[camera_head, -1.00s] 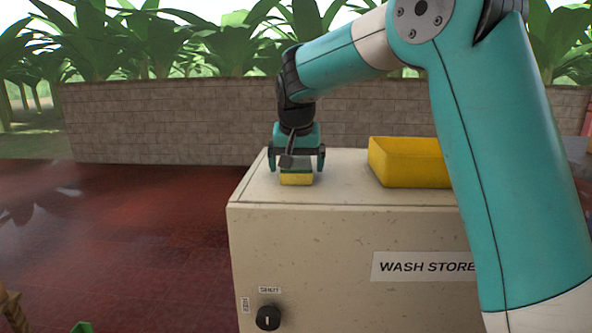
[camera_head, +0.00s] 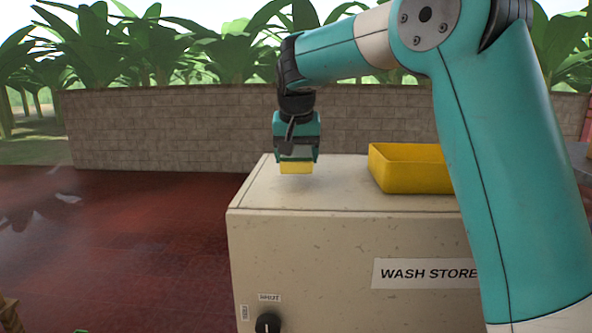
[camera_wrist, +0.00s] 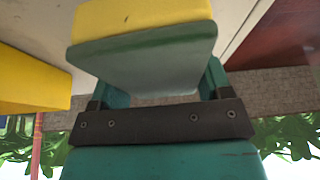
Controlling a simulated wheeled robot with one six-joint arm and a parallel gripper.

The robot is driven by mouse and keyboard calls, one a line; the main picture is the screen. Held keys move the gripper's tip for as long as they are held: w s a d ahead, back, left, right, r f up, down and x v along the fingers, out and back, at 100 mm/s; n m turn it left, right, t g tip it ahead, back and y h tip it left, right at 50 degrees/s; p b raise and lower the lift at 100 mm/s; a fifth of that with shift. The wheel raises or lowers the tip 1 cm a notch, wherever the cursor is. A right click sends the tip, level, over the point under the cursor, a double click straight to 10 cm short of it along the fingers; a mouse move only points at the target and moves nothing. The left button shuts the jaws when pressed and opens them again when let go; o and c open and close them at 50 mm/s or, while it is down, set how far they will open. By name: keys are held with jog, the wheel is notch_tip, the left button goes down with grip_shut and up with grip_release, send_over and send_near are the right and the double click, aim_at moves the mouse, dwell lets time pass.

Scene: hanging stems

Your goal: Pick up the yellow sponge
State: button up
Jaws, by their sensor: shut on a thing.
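The yellow sponge (camera_head: 296,168) is between the fingers of my gripper (camera_head: 297,157), which is shut on it. In the head view it hangs a little above the cabinet top, near its left side, with a soft shadow below. In the wrist view the sponge (camera_wrist: 140,30) shows a yellow layer and a grey-green layer, held between the teal fingers. The fingers hide part of its sides in the head view.
A yellow tray (camera_head: 412,180) stands on the cabinet top to the right, partly behind my arm. The cream cabinet (camera_head: 330,225) carries a "WASH STORE" label and a black knob (camera_head: 268,323). A block wall (camera_head: 180,130) runs behind. The cabinet top's left part is clear.

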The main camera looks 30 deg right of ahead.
aim_at(296, 150)
notch_tip(296, 150, up, 17)
jog(key=p, duration=0.7)
jog(key=shift+f, duration=0.15)
